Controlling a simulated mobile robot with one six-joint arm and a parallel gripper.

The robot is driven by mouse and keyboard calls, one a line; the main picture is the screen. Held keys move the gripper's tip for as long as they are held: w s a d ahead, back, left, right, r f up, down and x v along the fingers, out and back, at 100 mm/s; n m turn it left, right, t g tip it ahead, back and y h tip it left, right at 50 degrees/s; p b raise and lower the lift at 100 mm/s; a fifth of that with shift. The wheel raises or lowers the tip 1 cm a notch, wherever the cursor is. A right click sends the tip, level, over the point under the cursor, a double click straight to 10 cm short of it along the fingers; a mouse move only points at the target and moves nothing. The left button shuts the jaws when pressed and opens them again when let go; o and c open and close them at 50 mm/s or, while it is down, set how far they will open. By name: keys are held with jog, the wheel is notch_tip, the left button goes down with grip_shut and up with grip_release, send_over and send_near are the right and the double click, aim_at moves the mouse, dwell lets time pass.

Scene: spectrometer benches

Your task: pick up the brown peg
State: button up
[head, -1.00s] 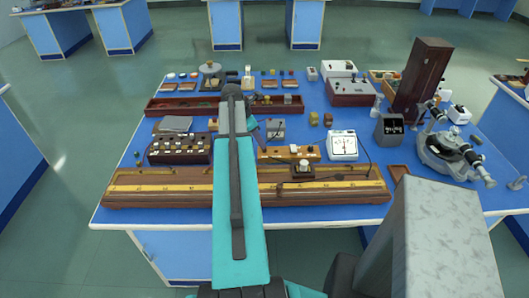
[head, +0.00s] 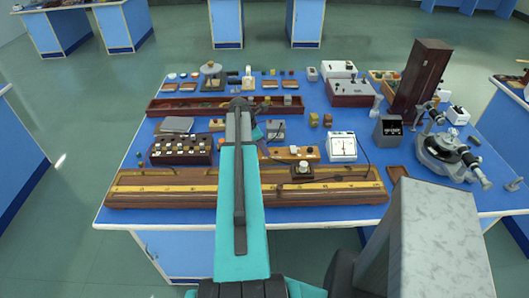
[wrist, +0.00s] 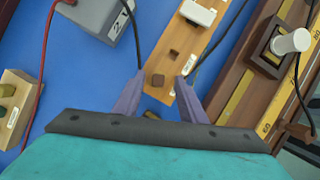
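A small brown peg (wrist: 157,81) stands on a light wooden board (wrist: 160,64) in the wrist view. My gripper (wrist: 160,77) is open, with its two purple-grey fingers apart and the brown peg showing between their tips. I cannot tell whether the fingers are above the peg or down beside it. A second, darker brown piece (wrist: 174,53) sits further along the board. In the head view the board (head: 283,158) lies just right of my arm, which hides its left end and the peg.
A grey meter (wrist: 108,18) with a cable stands left of the board. A red wire runs past a wooden block (wrist: 18,100). Black wires cross near the right finger. A long wooden metre bridge (head: 160,198) runs along the bench front. A white meter (head: 342,146) stands to the right.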

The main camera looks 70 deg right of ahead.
dwell(0.6)
grip_shut()
jog(key=shift+r+b, duration=0.8)
jog(key=shift+r, duration=0.45)
jog(key=s+a+b, duration=0.1)
jog(key=s+a, duration=0.1)
jog(key=a, duration=0.1)
jog(key=s+a+r+b, duration=0.1)
jog(key=s+a, duration=0.2)
jog(key=a, duration=0.1)
jog(key=s+a+r+b, duration=0.1)
jog(key=s+a+b, duration=0.1)
jog(key=s+a, duration=0.1)
jog(key=shift+s+a, duration=0.15)
jog(key=shift+a, duration=0.25)
jog(key=shift+d+f+b, duration=0.1)
jog(key=shift+b, duration=1.05)
jog(key=b, duration=0.3)
jog(key=shift+s, duration=0.15)
jog(key=a+b, duration=0.1)
jog(key=b, duration=0.5)
jog(key=shift+s+a, duration=0.15)
jog(key=shift+s, duration=0.25)
